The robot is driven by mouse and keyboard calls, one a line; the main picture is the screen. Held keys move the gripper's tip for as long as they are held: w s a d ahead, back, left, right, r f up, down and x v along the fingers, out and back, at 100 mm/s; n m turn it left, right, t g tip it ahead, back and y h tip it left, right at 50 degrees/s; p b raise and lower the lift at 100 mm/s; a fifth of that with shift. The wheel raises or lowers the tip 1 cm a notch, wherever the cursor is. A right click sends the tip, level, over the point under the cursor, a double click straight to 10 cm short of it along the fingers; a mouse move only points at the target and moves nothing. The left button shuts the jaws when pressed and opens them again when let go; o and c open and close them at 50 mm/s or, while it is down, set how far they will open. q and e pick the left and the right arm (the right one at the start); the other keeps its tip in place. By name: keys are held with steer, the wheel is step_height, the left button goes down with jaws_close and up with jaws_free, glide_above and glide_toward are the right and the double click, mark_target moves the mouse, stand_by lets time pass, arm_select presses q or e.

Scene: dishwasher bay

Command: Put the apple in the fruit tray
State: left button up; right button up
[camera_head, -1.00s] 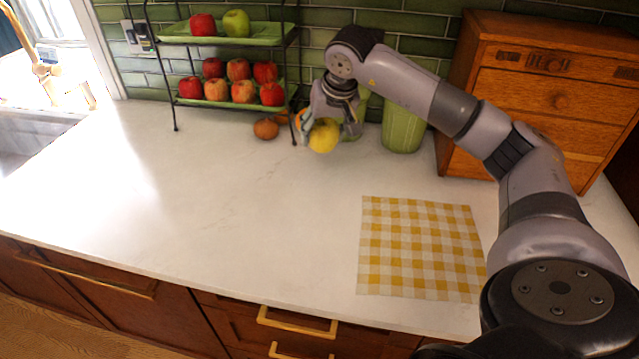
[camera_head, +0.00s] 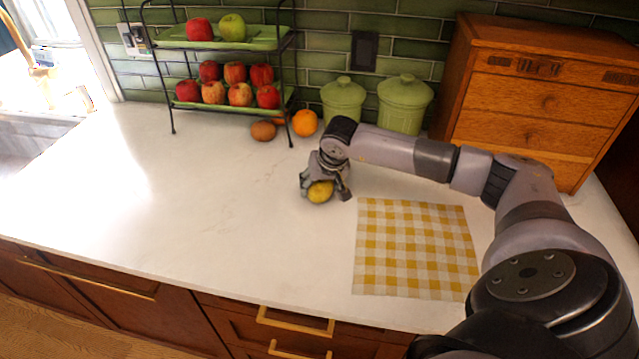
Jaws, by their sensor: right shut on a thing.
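My right gripper (camera_head: 325,194) is shut on a yellow apple (camera_head: 320,192), which shows below and between its fingers. It holds the apple over the middle of the white counter, just left of the checkered cloth; whether the apple touches the counter I cannot tell. A black wire stand at the back left bears two green fruit trays. The upper tray (camera_head: 262,35) holds a red and a green apple. The lower tray (camera_head: 226,103) holds several red and reddish apples. My left gripper is not in view.
Green lidded jars (camera_head: 403,105) and a wooden drawer cabinet (camera_head: 540,100) stand behind my right arm. A yellow checkered cloth (camera_head: 415,250) lies at front right. The counter's left is clear.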

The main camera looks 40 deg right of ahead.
steer(key=shift+f+b, duration=0.15)
steer(key=shift+b, duration=0.15)
steer(key=o, duration=1.4)
steer(key=shift+c, duration=0.2)
